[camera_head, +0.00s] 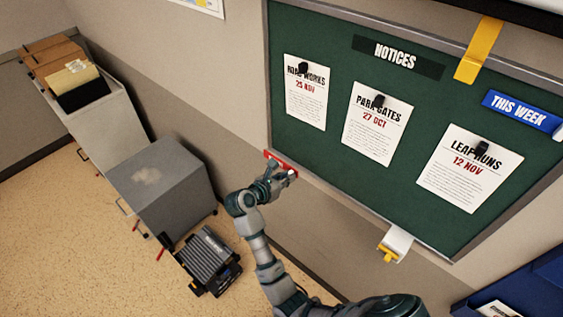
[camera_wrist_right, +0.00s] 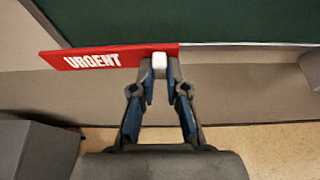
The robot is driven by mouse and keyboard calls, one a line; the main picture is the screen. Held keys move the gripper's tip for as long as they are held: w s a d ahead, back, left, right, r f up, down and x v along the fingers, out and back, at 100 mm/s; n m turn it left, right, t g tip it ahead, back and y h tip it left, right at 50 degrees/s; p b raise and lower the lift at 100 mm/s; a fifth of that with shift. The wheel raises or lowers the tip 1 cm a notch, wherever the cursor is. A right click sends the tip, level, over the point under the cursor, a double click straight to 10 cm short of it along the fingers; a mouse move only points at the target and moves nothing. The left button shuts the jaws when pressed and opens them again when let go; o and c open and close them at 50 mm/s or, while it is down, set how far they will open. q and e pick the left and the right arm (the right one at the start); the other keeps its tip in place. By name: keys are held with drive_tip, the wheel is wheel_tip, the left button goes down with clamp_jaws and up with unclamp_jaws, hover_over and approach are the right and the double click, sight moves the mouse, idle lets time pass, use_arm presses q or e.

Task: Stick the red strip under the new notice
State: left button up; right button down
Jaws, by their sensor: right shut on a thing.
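My right gripper (camera_head: 281,177) is shut on the red strip (camera_head: 272,157), at the lower left corner of the green noticeboard (camera_head: 340,178). In the right wrist view the strip (camera_wrist_right: 92,59) reads "URGENT", and the fingers (camera_wrist_right: 160,76) hold it by a small white block (camera_wrist_right: 159,65) near its right end. I cannot tell whether the strip touches the frame. Three notices hang there: "Road Works 25 Nov" (camera_head: 306,100), "Park Gates 27 Oct" (camera_head: 374,130) and "Leaf Runs 12 Nov" (camera_head: 462,180). Each has a black clip. My left gripper is not in view.
A "NOTICES" label (camera_head: 397,55), a blue "THIS WEEK" strip (camera_head: 520,112) and a yellow strip (camera_head: 478,50) are on the board's upper part. A white and yellow piece (camera_head: 396,243) sits at its lower edge. Grey cabinets (camera_head: 165,185) stand at left. Board space below the notices is bare.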

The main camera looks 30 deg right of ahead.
sight(294, 169)
drive_tip(key=d, duration=0.1)
drive_tip(key=w+d, duration=0.1)
drive_tip(key=d, duration=0.1)
drive_tip(key=w+d, duration=0.1)
drive_tip(key=d, duration=0.1)
drive_tip(key=shift+w+d+p, duration=0.15)
drive_tip(key=shift+d+p, duration=0.1)
drive_tip(key=shift+p, duration=0.15)
drive_tip(key=shift+w+d, duration=0.25)
drive_tip(key=shift+d, duration=0.25)
drive_tip(key=shift+w+d, duration=0.2)
drive_tip(key=shift+d, duration=0.3)
drive_tip(key=shift+d+b, duration=0.3)
drive_tip(key=shift+b, duration=0.1)
drive_tip(key=c, duration=1.1)
unclamp_jaws()
drive_tip(key=shift+a, duration=0.1)
